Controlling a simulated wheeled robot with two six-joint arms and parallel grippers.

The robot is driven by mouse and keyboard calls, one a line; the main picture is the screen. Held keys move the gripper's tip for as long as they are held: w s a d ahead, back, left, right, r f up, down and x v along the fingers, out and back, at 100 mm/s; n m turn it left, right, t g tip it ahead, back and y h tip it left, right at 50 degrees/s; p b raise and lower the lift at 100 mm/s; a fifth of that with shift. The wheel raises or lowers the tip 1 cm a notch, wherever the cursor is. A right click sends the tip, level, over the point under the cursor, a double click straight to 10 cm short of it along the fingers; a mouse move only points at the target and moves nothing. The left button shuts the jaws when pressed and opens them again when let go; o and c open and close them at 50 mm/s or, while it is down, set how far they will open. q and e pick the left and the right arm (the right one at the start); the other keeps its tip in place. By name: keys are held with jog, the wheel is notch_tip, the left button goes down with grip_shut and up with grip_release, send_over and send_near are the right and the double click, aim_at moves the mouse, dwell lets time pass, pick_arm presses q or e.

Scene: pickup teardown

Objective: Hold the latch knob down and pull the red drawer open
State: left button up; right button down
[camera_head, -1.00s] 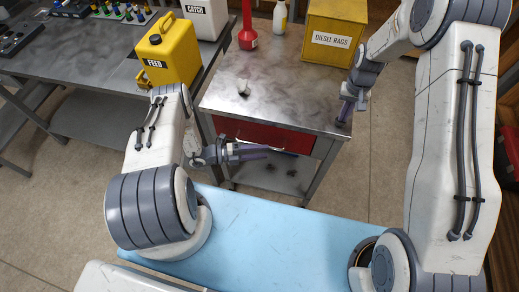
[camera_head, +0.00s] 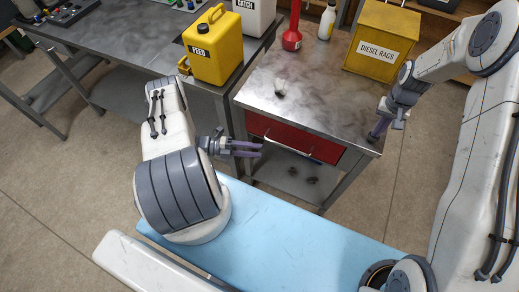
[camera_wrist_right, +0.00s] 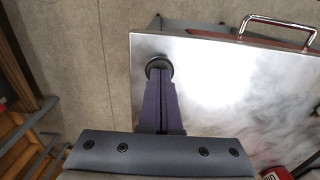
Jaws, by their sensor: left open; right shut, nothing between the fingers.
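The red drawer (camera_head: 290,136) sits under the front edge of a metal-topped table and looks closed. Its metal handle (camera_wrist_right: 277,24) shows in the right wrist view. The dark round latch knob (camera_wrist_right: 158,63) is on the tabletop near its corner. My right gripper (camera_wrist_right: 162,73) is shut and empty, with its fingertips at the knob. They appear to touch it, but how far it is pressed I cannot tell. In the head view my right gripper (camera_head: 374,136) hides the knob. My left gripper (camera_head: 262,149) is open and empty, in front of the drawer's left part.
The tabletop (camera_head: 325,110) holds a yellow DIESEL RAGS box (camera_head: 378,50), a red bottle (camera_head: 292,38), a white bottle (camera_head: 327,22) and a small pale lump (camera_head: 280,87). A yellow FEED can (camera_head: 213,50) stands on the bench to the left. A lower shelf (camera_head: 285,178) lies under the drawer.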

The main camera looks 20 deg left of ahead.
dwell(0.3)
pick_arm(q)
jog(key=c, duration=0.3)
jog(key=shift+d+m+g, duration=0.15)
jog(key=shift+m+g, duration=0.15)
grip_shut()
jog(key=n+g+y, duration=0.2)
jog(key=n+y, duration=1.4)
jog(key=n, duration=1.4)
send_near(302, 146)
notch_tip(302, 146, down, 5)
jog(key=shift+w+d+r, duration=0.1)
jog(key=shift+w, duration=0.05)
